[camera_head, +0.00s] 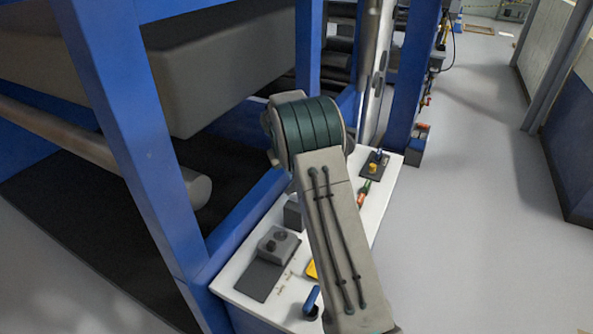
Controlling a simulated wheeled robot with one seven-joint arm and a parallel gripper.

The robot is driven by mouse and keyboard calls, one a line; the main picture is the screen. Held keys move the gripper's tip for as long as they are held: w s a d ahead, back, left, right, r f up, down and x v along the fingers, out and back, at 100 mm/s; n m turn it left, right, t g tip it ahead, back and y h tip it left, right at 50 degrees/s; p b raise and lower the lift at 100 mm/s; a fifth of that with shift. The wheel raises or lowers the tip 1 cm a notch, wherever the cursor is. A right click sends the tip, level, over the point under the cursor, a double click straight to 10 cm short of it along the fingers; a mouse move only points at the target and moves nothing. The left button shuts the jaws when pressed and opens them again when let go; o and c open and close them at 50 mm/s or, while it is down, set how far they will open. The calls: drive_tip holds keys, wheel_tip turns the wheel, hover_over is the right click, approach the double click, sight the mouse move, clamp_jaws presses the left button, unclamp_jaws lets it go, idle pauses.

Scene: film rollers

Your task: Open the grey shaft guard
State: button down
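A large grey box-shaped cover (220,65) sits inside the blue frame at upper left. A light grey upright tube-like part (374,75) stands behind my arm's green joint at top centre. I cannot tell which of these, if either, is the grey shaft guard. My arm rises from the bottom centre and bends away at its green-banded joint. It hides part of the frame and the white shelf behind it. My gripper does not show, so its state and distance from any guard cannot be seen.
A white shelf (237,279) along the blue frame (128,130) carries a grey knobbed block (278,247), a blue-handled item (311,303) and several small tools. A grey roller (110,150) juts out at left. The grey floor (465,220) at right is clear, up to a blue-and-white wall.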

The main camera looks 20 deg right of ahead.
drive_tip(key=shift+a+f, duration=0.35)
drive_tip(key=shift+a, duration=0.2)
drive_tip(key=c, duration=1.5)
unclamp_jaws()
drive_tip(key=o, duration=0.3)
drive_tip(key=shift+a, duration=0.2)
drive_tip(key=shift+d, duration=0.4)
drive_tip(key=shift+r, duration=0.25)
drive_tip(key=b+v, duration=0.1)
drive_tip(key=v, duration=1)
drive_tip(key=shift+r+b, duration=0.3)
drive_tip(key=shift+b, duration=0.05)
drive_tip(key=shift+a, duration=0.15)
